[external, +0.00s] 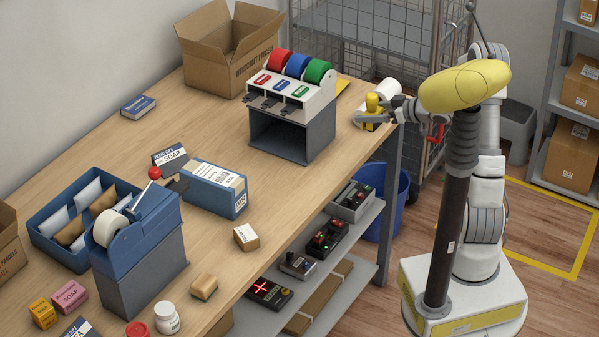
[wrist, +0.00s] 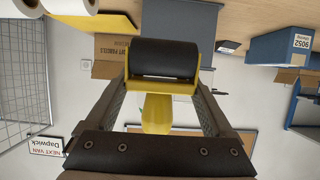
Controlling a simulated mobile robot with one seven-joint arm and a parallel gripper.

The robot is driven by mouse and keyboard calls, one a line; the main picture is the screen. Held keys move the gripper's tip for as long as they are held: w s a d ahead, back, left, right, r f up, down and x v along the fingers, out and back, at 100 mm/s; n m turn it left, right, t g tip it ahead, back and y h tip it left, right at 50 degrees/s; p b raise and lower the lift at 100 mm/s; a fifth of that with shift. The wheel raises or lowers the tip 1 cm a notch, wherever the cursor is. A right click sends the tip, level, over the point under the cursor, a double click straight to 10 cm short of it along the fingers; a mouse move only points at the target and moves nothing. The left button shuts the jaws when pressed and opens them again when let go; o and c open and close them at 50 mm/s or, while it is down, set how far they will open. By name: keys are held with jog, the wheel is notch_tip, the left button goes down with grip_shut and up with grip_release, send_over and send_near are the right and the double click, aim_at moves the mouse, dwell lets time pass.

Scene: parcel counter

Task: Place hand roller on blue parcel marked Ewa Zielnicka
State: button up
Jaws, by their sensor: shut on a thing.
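My gripper (external: 374,113) is over the far right end of the counter, shut on the hand roller (external: 372,101). In the wrist view my gripper (wrist: 165,98) has its fingers on either side of the roller's yellow frame, with the black roller (wrist: 165,60) facing away from me. A blue parcel (external: 213,188) with white labels lies mid-counter, well to the left of my gripper; the name on it is too small to read. A blue box (wrist: 278,48) marked 9052 shows at the right of the wrist view; I cannot tell if it is that parcel.
A grey tape stand (external: 292,138) with red, blue and green rolls stands between my gripper and the parcel. A blue dispenser (external: 140,230) with a red knob stands left of the parcel. White rolls (external: 389,88) lie beside my gripper. A small box (external: 246,237) sits near the front edge.

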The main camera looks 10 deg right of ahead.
notch_tip(320, 180, up, 15)
jog(key=shift+f, duration=0.15)
jog(key=a+n+g+y+p, duration=0.2)
jog(key=a+n, duration=0.1)
jog(key=a, duration=1.6)
jog(key=n+g+y+b, duration=0.1)
jog(key=n+g+b, duration=0.1)
jog(key=b, duration=0.1)
send_over(210, 174)
notch_tip(210, 174, down, 12)
jog(key=shift+w+f, duration=0.1)
notch_tip(210, 174, down, 4)
jog(key=shift+r+b, duration=0.1)
jog(key=shift+b, duration=0.4)
